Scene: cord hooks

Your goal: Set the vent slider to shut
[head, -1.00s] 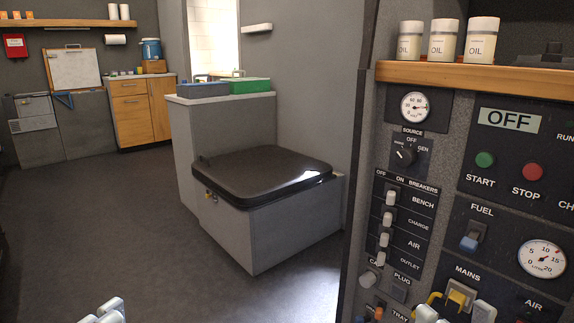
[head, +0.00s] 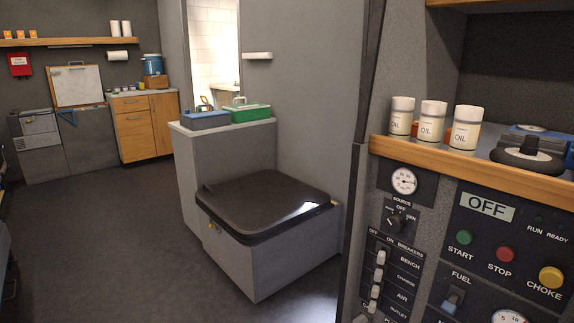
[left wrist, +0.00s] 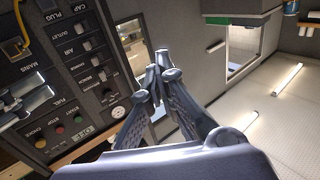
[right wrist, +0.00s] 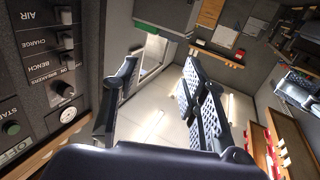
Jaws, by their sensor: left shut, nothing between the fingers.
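I cannot make out the vent slider in any view. The grey control panel (head: 430,188) stands at the right of the head view, its lower part cut off by the frame. It also shows in the left wrist view (left wrist: 66,82) and in the right wrist view (right wrist: 22,70), turned over. My left gripper (left wrist: 164,72) is shut and empty, in the air beside the panel. My right gripper (right wrist: 160,70) is open and empty, its fingers wide apart, with the panel to its left. Neither gripper shows in the head view.
A grey box with a black lid (head: 265,200) stands mid-room. A counter (head: 225,126) carries blue and green boxes. The floor at left is clear.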

